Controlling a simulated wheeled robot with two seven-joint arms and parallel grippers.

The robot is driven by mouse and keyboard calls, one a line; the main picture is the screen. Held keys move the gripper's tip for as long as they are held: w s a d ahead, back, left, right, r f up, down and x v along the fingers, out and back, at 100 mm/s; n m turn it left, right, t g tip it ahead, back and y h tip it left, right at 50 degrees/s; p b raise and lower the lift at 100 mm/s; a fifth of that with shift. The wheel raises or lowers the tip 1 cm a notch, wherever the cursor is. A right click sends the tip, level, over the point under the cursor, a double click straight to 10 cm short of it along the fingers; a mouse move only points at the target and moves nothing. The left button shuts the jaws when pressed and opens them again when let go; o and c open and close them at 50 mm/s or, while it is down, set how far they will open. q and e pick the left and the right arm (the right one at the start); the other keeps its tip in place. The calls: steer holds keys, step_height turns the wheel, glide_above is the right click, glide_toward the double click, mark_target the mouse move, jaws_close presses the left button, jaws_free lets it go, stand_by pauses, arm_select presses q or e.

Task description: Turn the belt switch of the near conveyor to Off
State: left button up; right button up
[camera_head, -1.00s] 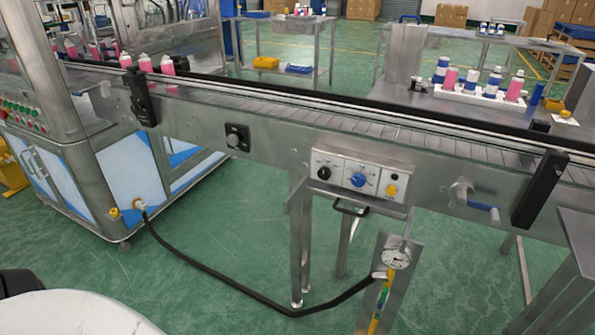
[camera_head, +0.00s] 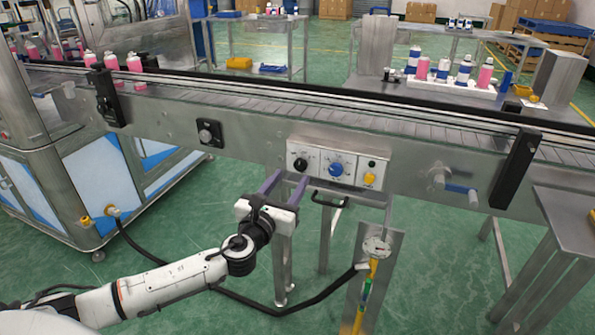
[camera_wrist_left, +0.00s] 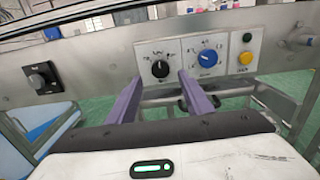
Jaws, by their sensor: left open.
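The near conveyor (camera_head: 250,145) carries a grey control panel on its front side. The panel has a black rotary knob (camera_head: 300,164), a blue knob (camera_head: 336,169) and a yellow button (camera_head: 370,178). In the left wrist view the black knob (camera_wrist_left: 160,69) has small labels around it, too small to read. Its pointer looks roughly upright. My left gripper (camera_head: 286,183) is open and empty, its purple fingers reaching toward the panel just below the black knob. In the left wrist view the fingertips (camera_wrist_left: 159,82) lie either side of and below that knob; contact cannot be told.
A separate black knob box (camera_head: 208,133) sits on the conveyor side further left. A handle (camera_head: 342,202) sticks out below the panel, and a gauge (camera_head: 376,247) with a hose stands lower. A crank (camera_head: 458,187) is to the right. Pink cans (camera_head: 112,62) stand on the belt.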

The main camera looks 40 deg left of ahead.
mark_target(300, 167)
arm_select(q)
steer(key=x, duration=0.5)
steer(key=shift+w, duration=0.45)
steer(key=shift+a, duration=0.1)
steer(key=c, duration=1.1)
steer(key=shift+o, duration=0.2)
steer(key=shift+n+b, duration=0.3)
steer(key=shift+n, duration=0.1)
steer(key=n, duration=0.4)
steer(key=shift+f+n+b, duration=0.1)
steer(key=shift+n+b, duration=0.2)
steer(key=shift+n, duration=2.3)
steer(key=o, duration=1.1)
steer(key=shift+c, duration=0.2)
